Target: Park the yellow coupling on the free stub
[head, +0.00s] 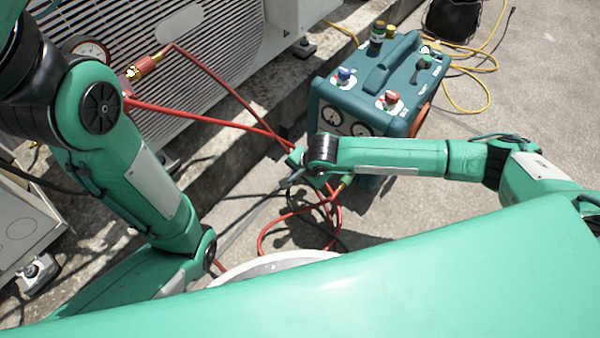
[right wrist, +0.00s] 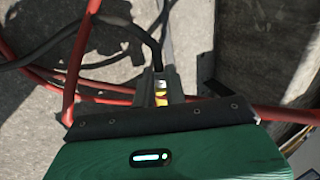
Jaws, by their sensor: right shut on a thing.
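My right gripper (head: 291,181) is low in front of the teal machine in the head view. In the head view I cannot make the coupling out in the grip. I cannot pick out the free stub with certainty. My left arm rises at the left, and its gripper is outside the frame.
The teal machine (head: 377,78) has gauges and blue and red knobs. Red hoses (head: 215,123) run from a red fitting (head: 147,66) on the condenser (head: 225,45) to the ground near my right gripper. A yellow hose (head: 466,109) and black bag (head: 452,20) lie behind. Concrete at right is clear.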

